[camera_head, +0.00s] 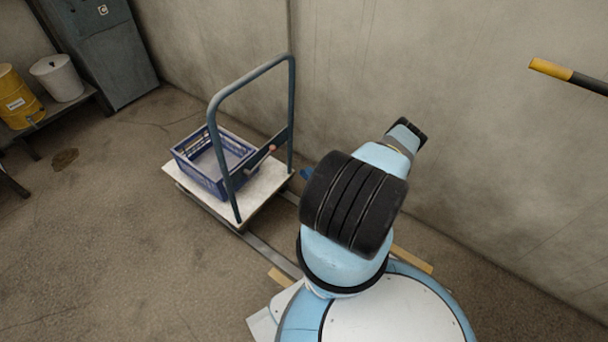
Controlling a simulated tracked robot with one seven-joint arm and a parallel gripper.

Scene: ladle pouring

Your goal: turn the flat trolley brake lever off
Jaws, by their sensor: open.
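The flat trolley (263,193) stands left of centre, with a pale deck and a tall dark tube handle (250,76). A dark plate (281,138) spans the two handle posts. A thin brake lever (259,160) with a small reddish knob (272,148) lies slanted along this plate. It is too small to tell its exact setting. My arm rises at the right of the trolley, apart from it. My gripper cannot be made out; the bulky black part of my arm hides what is behind it.
A blue crate (206,181) sits on the deck. A floor rail (272,256) runs from the trolley towards my base. A concrete wall stands behind. A bench with a yellow drum (17,99) and white bucket (58,78) is far left. The left floor is clear.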

